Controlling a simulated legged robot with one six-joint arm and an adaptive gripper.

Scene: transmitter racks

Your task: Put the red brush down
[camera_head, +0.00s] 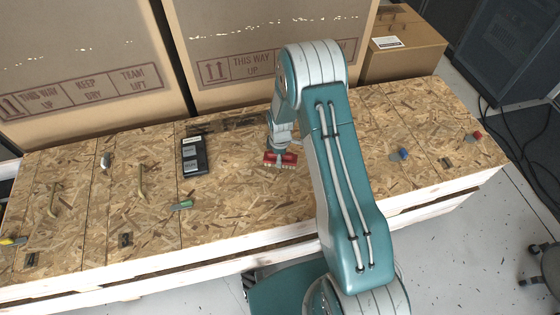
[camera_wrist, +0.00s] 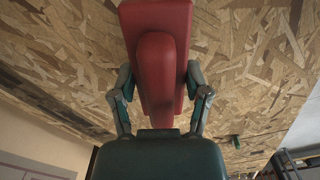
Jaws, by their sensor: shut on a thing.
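The red brush (camera_head: 281,158) is at the end of my arm, over the middle of the chipboard bench top (camera_head: 240,200). In the head view its pale bristles face down at or close to the board; I cannot tell whether they touch. In the wrist view the brush (camera_wrist: 158,60) fills the upper middle, with its red handle between the two fingers of my gripper (camera_wrist: 162,90). My gripper is shut on the handle. In the head view the fingers are too small to make out and the upper arm hides the board to the right.
A black device (camera_head: 194,156) lies left of the brush, and a green-handled tool (camera_head: 182,204) lies front left. A blue item (camera_head: 403,153) and a red item (camera_head: 477,135) lie to the right. Large cardboard boxes (camera_head: 270,75) stand behind. The board around the brush is clear.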

